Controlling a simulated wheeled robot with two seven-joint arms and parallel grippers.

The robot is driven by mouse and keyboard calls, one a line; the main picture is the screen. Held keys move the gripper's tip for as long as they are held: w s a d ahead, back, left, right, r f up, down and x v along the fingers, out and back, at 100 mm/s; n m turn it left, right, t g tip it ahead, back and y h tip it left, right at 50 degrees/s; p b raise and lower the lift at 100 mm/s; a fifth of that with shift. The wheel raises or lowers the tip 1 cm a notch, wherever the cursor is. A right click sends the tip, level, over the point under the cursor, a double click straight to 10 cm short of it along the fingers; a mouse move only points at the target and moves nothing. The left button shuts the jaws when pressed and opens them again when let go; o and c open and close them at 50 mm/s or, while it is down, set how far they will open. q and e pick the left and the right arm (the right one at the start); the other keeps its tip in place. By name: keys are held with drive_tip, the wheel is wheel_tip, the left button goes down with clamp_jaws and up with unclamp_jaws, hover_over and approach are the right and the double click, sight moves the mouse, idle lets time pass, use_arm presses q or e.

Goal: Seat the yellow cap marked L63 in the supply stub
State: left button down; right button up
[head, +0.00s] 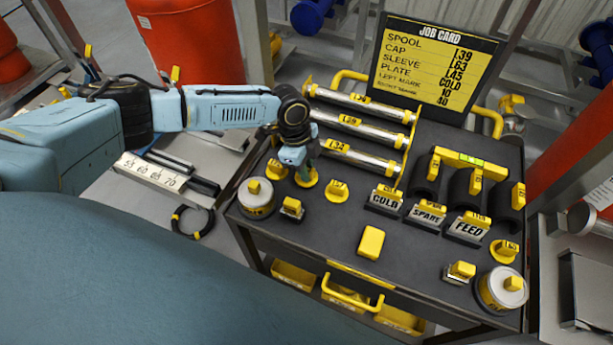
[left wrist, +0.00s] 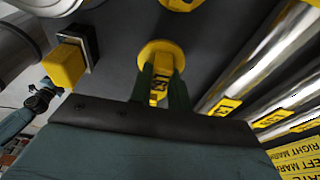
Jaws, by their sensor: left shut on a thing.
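In the left wrist view the fingers (left wrist: 160,92) close on the tab of this cap (left wrist: 152,52). Its label is small and partly covered, so I cannot read it surely. The cap appears at the dark cart top; I cannot tell whether it touches. Similar yellow caps stand nearby (head: 277,169) (head: 337,190) and at the right (head: 506,250). I cannot pick out the supply stub.
The job card (head: 432,65) lists cap L63. Silver spools (head: 345,122) lie in a rack behind the gripper. Plates COLD, SPARE and FEED (head: 467,228) stand right of centre. A yellow block (head: 371,242) lies at the front. Round tins (head: 257,198) (head: 501,289) stand at both front corners.

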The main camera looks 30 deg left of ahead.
sight(310, 169)
use_arm(q)
drive_tip(key=shift+r+p, duration=2.2)
drive_tip(key=shift+r, duration=0.3)
